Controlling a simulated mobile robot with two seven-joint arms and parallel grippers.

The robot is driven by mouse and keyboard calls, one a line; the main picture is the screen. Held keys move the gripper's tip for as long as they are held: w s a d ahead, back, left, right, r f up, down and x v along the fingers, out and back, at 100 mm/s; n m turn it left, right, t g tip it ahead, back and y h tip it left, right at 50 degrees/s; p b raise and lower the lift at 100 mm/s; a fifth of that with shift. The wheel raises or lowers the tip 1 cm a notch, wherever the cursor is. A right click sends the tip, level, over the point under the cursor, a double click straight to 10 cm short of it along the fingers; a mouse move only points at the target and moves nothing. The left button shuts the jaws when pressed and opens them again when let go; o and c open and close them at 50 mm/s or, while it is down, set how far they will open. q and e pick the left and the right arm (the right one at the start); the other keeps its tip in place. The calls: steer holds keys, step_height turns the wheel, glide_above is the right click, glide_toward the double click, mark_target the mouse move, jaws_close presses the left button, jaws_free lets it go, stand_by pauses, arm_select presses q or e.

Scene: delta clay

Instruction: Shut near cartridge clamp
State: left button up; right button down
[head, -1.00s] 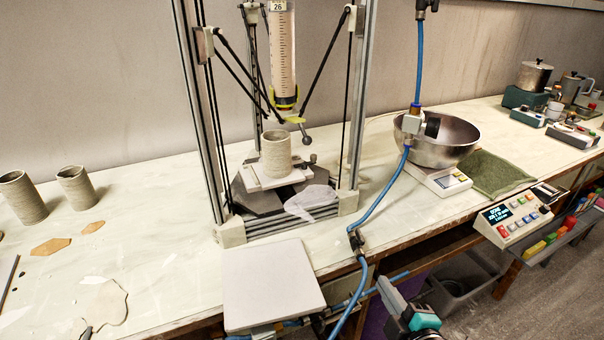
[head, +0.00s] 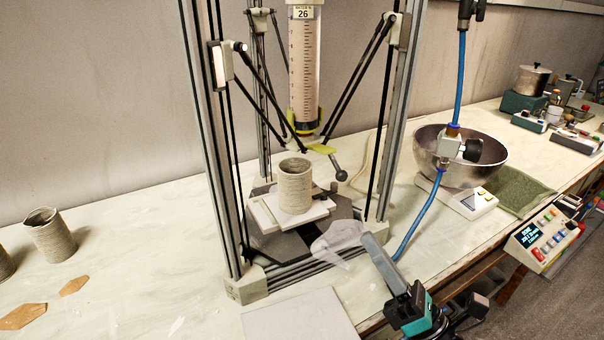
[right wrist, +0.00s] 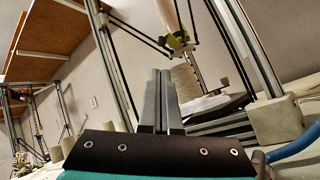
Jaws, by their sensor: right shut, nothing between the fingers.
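The cartridge (head: 304,70) is a clear graduated tube labelled 26, upright in the clay printer's frame. A yellow-green clamp piece (head: 322,149) sits at its lower end, beside a dark lever with a round knob (head: 340,175). I cannot tell whether the clamp is open or shut. Yellow parts at the cartridge's lower end also show in the right wrist view (right wrist: 178,41). My right gripper (head: 368,238) is shut and empty, in front of the frame's lower right, below and apart from the clamp. Its fingers (right wrist: 160,75) lie side by side in the wrist view. My left gripper is out of view.
Frame posts (head: 400,125) and thin black arms flank the cartridge. A clay cylinder (head: 295,187) stands on the print bed below it. A blue hose (head: 428,205) hangs right of the frame, near a metal bowl (head: 478,160) on a scale. A pale board (head: 295,318) lies in front.

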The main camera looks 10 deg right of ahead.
steer(key=p+x, duration=0.1)
steer(key=x, duration=0.9)
steer(key=shift+w+a, duration=0.15)
steer(key=shift+w, duration=0.05)
steer(key=shift+r, duration=0.15)
